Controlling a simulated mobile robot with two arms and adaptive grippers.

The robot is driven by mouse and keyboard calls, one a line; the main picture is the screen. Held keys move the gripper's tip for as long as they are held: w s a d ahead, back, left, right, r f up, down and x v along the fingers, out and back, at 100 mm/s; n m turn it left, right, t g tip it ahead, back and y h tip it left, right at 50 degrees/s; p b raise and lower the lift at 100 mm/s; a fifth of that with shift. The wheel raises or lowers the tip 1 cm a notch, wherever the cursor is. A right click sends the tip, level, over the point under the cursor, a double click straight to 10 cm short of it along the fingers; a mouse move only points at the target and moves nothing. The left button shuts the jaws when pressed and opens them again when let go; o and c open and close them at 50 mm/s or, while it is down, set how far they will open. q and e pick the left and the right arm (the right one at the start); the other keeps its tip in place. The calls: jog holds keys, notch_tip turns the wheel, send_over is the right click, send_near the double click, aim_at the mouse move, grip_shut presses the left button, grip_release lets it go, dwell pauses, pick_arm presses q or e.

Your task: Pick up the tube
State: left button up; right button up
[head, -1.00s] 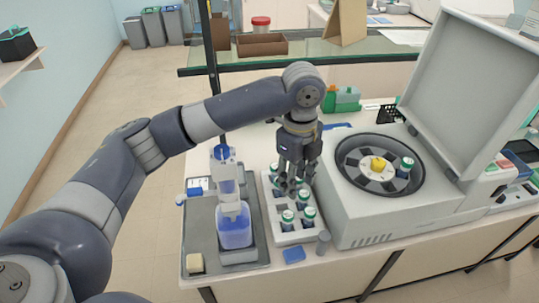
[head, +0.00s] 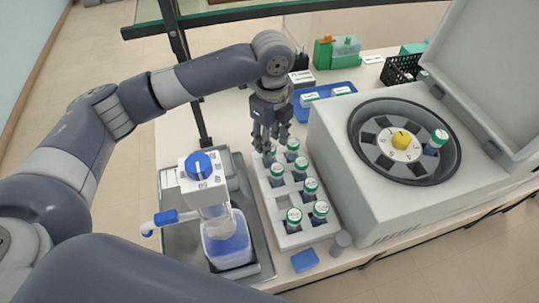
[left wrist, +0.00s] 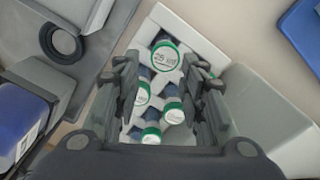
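A light grey rack (head: 273,214) holds several dark tubes with green-rimmed white caps, such as one near the front (head: 294,217). My left gripper (head: 269,148) points down over the rack's far end, close to a tube there (head: 270,157). In the left wrist view, my left gripper (left wrist: 160,72) has its fingers apart, with a tube cap marked 25 (left wrist: 165,57) showing between them. Whether a finger touches that tube cannot be told. Another tube (head: 436,142) sits in the centrifuge rotor. My right gripper is not in view.
The open centrifuge (head: 345,190) stands right of the rack. A grey tray (head: 262,262) with a dispenser bottle of blue liquid (head: 228,245) is on the left. A blue tray (head: 325,98) lies behind.

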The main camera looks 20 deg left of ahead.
pick_arm(q)
jog(key=shift+w+a+f, duration=0.1)
jog(key=shift+f, duration=0.25)
jog(key=shift+w+a+f, duration=0.1)
jog(key=shift+w+f, duration=0.05)
jog(key=shift+f, duration=0.2)
jog(key=f+p, duration=0.2)
jog(key=f, duration=0.1)
jog(key=shift+w+a+f, duration=0.15)
jog(key=shift+w+f, duration=0.05)
jog(key=shift+f, duration=0.6)
jog(key=c, duration=0.8)
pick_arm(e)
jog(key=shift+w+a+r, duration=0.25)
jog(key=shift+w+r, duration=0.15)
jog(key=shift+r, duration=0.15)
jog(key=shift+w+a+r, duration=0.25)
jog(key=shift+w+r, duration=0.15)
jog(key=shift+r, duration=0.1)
